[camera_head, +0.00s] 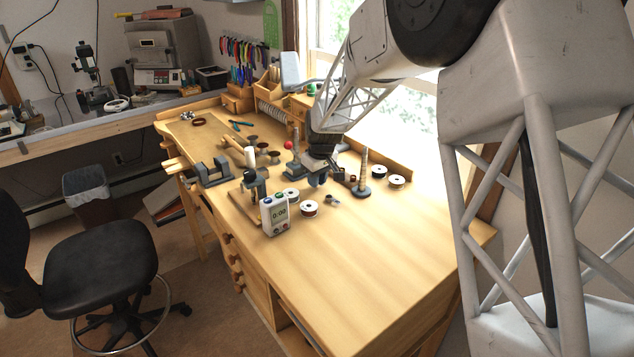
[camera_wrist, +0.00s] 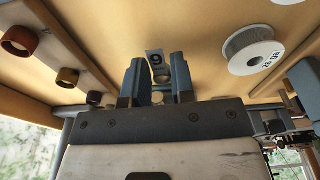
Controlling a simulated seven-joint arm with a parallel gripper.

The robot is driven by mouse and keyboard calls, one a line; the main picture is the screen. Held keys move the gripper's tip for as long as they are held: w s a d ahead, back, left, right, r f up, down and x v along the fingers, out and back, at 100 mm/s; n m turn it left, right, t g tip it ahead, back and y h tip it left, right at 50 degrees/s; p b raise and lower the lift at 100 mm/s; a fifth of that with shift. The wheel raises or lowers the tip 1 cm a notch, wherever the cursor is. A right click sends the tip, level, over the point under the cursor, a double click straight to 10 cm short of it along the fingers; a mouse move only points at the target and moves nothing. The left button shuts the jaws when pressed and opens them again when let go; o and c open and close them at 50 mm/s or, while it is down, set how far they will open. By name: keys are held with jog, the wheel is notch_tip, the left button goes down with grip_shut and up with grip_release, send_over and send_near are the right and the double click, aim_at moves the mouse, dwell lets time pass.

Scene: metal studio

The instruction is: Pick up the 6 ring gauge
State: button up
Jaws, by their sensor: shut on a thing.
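My gripper (camera_head: 318,181) is low over the middle of the workbench, its blue-grey fingers close to the bench top. In the wrist view my gripper (camera_wrist: 158,82) is shut on the 6 ring gauge (camera_wrist: 158,97), a small metallic piece between the two fingers. A small grey tag (camera_wrist: 155,63) shows between the fingertips; its figure reads like a 9, or a 6 turned over. The fingers hide much of the gauge, and I cannot make it out in the head view. I cannot tell whether it is clear of the bench.
White spools (camera_head: 309,208) and a spindle stand (camera_head: 363,186) are close around my gripper. In the wrist view a white spool (camera_wrist: 251,50) is to the right, and a brown ring (camera_wrist: 20,41) to the left. The front bench top is clear.

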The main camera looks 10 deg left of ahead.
notch_tip(320, 180, up, 2)
jog(key=shift+r, duration=0.2)
jog(key=s+d, duration=0.2)
jog(key=s, duration=0.3)
jog(key=s+d+r, duration=0.1)
jog(key=s, duration=0.4)
jog(key=s+d, duration=0.2)
jog(key=s, duration=0.3)
jog(key=shift+d+r, duration=0.15)
jog(key=shift+d, duration=0.15)
